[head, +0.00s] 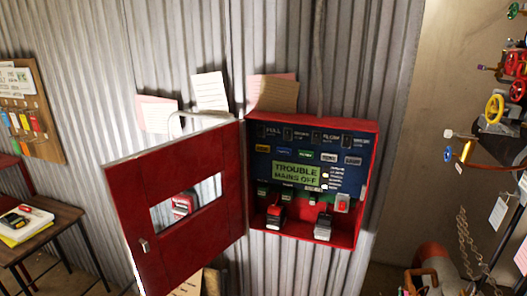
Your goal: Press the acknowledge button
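A red wall cabinet (369,150) stands open, its red door (190,215) with a window swung out to the left. Inside is a dark blue panel (262,166) with a green display (296,174) reading "TROUBLE MAINS OFF". A row of small coloured labels or buttons runs above the display, including a green one (305,155). More small dark green parts sit below it. A red part (342,203) is at the lower right. The lettering is too small to tell which is the acknowledge button. Neither of my grippers is in view.
A red-and-black item (275,216) and a grey item (323,226) are in the cabinet's lower part. A wooden table (50,235) stands at left. Valves with a yellow wheel (494,109), pipes and a chain (466,240) are at right. Papers are on the corrugated wall (165,60).

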